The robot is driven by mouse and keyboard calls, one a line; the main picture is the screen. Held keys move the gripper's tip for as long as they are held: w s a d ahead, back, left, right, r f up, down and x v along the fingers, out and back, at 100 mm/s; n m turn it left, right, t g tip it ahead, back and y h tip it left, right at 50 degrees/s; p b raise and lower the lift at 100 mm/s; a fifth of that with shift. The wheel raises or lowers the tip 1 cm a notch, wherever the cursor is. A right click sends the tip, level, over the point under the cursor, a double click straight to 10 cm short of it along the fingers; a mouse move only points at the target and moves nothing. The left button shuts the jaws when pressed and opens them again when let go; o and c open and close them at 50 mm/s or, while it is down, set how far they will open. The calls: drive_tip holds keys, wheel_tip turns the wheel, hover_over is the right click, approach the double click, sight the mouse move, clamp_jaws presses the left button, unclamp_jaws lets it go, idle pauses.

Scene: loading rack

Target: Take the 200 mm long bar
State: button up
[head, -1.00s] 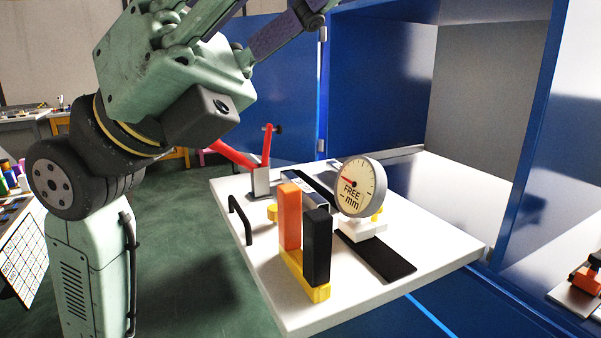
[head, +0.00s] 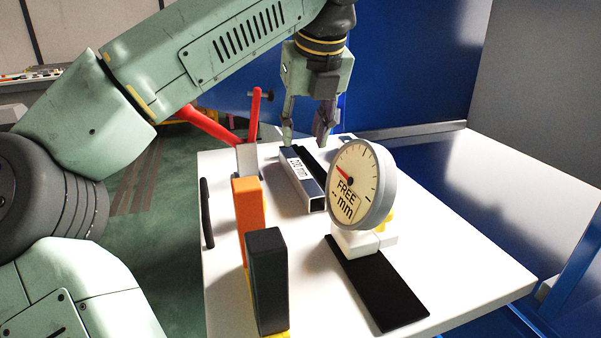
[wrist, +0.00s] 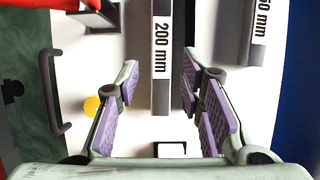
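The bar labelled 200 mm (head: 314,193) is a grey hollow rectangular profile lying on the white board. In the wrist view the bar (wrist: 161,83) runs down the picture between my finger pads, with its label readable. My gripper (head: 305,138) is open and empty above the far part of the bar. In the wrist view the gripper (wrist: 160,72) has its purple pads on either side of the bar, with gaps. I cannot tell the exact height above it. The dial gauge (head: 358,185) reading "FREE -- mm" stands by the bar's near end and partly blocks it in the head view.
A red-handled clamp (head: 215,128) stands left of the bar. An orange block (head: 249,215) and a black block (head: 267,280) stand upright in front. A second bar (wrist: 257,30), its label ending in "50 mm", lies right in the wrist view. A black handle (head: 207,215) edges the board (head: 470,270).

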sight(299, 169)
drive_tip(key=p+x, duration=0.3)
drive_tip(key=x, duration=0.5)
drive_tip(key=shift+d+f, duration=0.1)
drive_tip(key=shift+f, duration=0.25)
drive_tip(key=shift+c, duration=0.4)
clamp_jaws()
